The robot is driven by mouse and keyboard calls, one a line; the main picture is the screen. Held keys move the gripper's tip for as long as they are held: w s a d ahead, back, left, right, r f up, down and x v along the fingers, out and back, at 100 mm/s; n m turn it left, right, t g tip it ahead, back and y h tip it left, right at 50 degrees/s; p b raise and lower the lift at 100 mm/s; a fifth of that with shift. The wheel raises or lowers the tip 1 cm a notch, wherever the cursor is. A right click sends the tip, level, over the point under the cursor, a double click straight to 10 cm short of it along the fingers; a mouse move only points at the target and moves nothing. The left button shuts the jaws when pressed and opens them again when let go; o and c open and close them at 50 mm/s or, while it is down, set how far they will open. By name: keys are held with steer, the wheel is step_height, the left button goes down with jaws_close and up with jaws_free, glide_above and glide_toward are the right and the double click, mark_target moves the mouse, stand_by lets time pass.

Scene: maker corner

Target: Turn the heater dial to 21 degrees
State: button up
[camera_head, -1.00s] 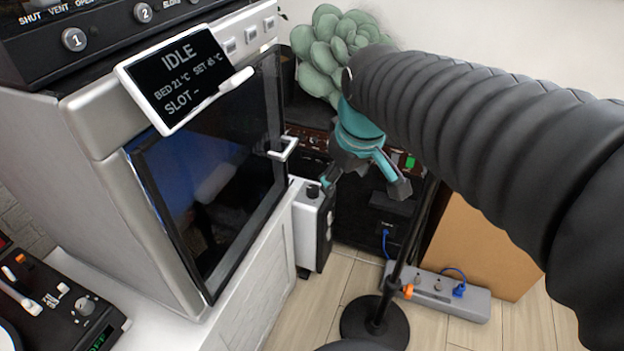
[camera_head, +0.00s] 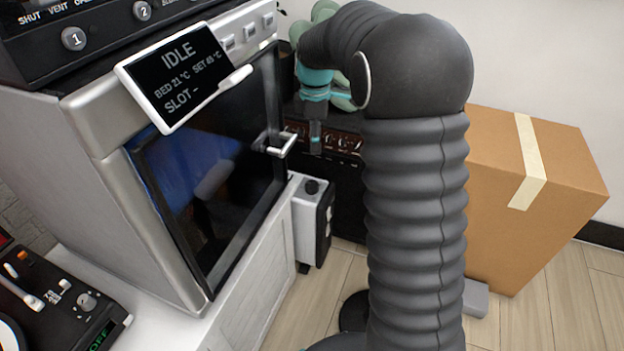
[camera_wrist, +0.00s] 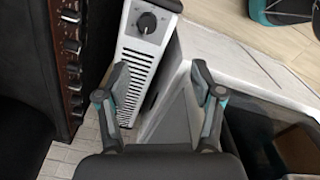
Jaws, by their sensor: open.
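The heater (camera_head: 304,225) is a small white box with a dark side, standing on the floor just right of the white cabinet. Its black round dial (camera_head: 311,187) sits on top. In the wrist view the dial (camera_wrist: 147,22) shows a light pointer mark on the heater's white top panel (camera_wrist: 138,55); the degree marks are too small to read. My gripper (camera_wrist: 160,72) is open and empty, its fingers apart, with the dial beyond the fingertips. In the head view my gripper (camera_head: 316,140) is above and behind the heater, partly hidden by my arm.
A machine with a glass door and handle (camera_head: 281,145) stands left of the heater, its screen (camera_head: 178,75) reading IDLE. A dark amplifier with a row of knobs (camera_wrist: 72,60) is close on the other side. A cardboard box (camera_head: 560,180) stands right. Floor shows in front.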

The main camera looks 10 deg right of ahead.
mark_target(312, 184)
steer(key=w+f, duration=0.1)
steer(key=f, duration=0.5)
steer(key=w+f+n, duration=0.1)
steer(key=f, duration=0.5)
steer(key=w+f+n, duration=0.1)
steer(key=f, duration=0.5)
steer(key=shift+f+g+b, duration=0.15)
steer(key=shift+g+b, duration=0.2)
steer(key=shift+g, duration=0.05)
steer(key=c, duration=1.1)
